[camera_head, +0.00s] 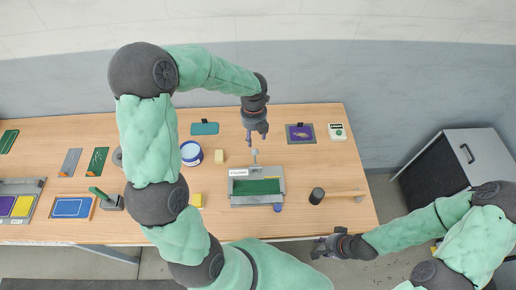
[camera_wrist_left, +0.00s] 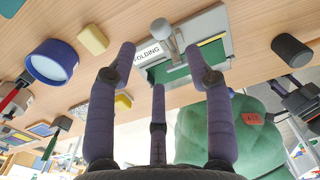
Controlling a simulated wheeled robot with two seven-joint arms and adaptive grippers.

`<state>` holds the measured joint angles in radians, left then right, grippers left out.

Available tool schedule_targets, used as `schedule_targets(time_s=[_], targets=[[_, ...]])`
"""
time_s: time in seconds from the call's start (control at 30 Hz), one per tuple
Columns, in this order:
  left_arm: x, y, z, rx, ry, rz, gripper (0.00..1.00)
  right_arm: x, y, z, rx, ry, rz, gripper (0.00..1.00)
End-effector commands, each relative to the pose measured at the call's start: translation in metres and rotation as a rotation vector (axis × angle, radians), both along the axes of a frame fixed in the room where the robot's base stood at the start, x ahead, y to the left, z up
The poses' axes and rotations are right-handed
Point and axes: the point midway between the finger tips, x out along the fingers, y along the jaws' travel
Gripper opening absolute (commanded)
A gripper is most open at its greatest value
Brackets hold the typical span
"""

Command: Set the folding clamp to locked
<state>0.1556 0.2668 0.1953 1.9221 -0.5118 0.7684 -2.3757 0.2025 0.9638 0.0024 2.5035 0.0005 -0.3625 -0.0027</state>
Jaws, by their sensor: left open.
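The folding clamp (camera_head: 238,200) is a grey fixture with a green bed, a white label and a lever with a grey knob (camera_head: 254,153) at its back edge. In the left wrist view the label reads "FOLDING", and the grey lever (camera_wrist_left: 170,42) stands up beside it. My left gripper (camera_head: 256,139) is open and empty, just behind the knob in the head view. In the left wrist view its purple fingers (camera_wrist_left: 162,62) are spread, with the lever seen between them. My right gripper (camera_head: 319,247) is off the table's front edge, small and partly turned away.
A blue-rimmed white tub (camera_head: 191,153) and yellow blocks (camera_head: 219,156) lie left of the clamp. A dark cylinder (camera_head: 317,195) and a wooden-handled tool (camera_head: 345,193) lie right. A purple pad (camera_head: 300,133) lies behind. A grey cabinet (camera_head: 470,150) stands beyond the table's right.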

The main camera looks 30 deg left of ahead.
Motion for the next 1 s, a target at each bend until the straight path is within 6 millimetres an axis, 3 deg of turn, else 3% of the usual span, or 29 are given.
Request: schedule_targets(time_s=[0.3,0.5,0.97,1.0], targets=[[-0.001,-0.001,-0.058,-0.002,0.005,0.002,0.52,0.0,0.0,-0.008,0.0,0.0,0.0,0.33],[-0.001,-0.001,-0.085,-0.002,0.003,0.002,0.52,0.0,0.0,-0.012,0.0,0.0,0.0,0.33],[0.0,-0.001,-0.096,-0.002,0.0,0.002,0.52,0.0,0.0,-0.013,0.0,0.0,0.0,0.33],[0.0,-0.001,-0.096,-0.002,0.0,0.002,0.46,0.0,0.0,-0.013,0.0,0.0,0.0,0.33]])
